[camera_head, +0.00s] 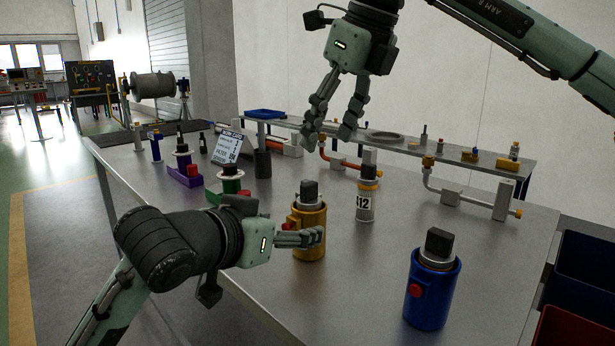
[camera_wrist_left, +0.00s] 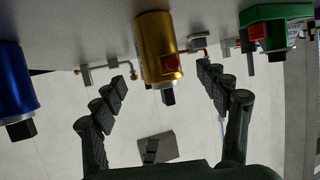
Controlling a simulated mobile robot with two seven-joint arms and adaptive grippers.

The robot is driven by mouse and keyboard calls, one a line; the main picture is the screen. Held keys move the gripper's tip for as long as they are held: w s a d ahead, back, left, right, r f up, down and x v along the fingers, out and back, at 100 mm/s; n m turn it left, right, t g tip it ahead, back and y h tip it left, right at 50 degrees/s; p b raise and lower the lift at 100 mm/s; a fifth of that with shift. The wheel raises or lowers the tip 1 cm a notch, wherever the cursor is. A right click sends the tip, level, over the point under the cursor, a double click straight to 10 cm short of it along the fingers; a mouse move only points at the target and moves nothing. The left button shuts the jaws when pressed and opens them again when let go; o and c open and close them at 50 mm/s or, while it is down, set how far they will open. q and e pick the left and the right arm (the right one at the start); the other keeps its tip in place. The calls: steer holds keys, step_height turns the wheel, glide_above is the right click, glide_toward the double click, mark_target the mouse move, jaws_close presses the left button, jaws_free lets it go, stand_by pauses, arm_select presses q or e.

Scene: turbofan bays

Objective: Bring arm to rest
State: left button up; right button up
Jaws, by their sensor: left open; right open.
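My left gripper (camera_head: 312,237) is low over the near table, its fingers overlapping the gold holder (camera_head: 312,218) in the head view. In the left wrist view, which looks upside down, its fingers (camera_wrist_left: 164,84) are spread apart. The gold holder (camera_wrist_left: 160,48), with a red knob and a dark-topped insert, appears between the fingertips. No contact shows, and I cannot tell how far the fingers reach around it. My right gripper (camera_head: 331,137) hangs open and empty above the table's far side, fingers pointing down.
A blue holder (camera_head: 432,287) stands at front right on the metal table (camera_head: 370,285). A bottle labelled 412 (camera_head: 367,200) stands behind the gold holder. Green (camera_head: 231,182) and purple (camera_head: 184,172) holders and a sign (camera_head: 227,147) stand left. A pipe bench runs behind; bins (camera_head: 585,265) sit right.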

mark_target(297, 225)
arm_select(q)
steer(key=x, duration=0.7)
steer(key=shift+s, duration=0.15)
arm_select(e)
steer(key=x, duration=0.4)
steer(key=shift+a+f, duration=0.1)
steer(key=shift+f, duration=0.3)
arm_select(q)
steer(key=shift+r, duration=0.1)
arm_select(e)
steer(key=shift+x, duration=0.95)
steer(key=shift+w+r, duration=0.1)
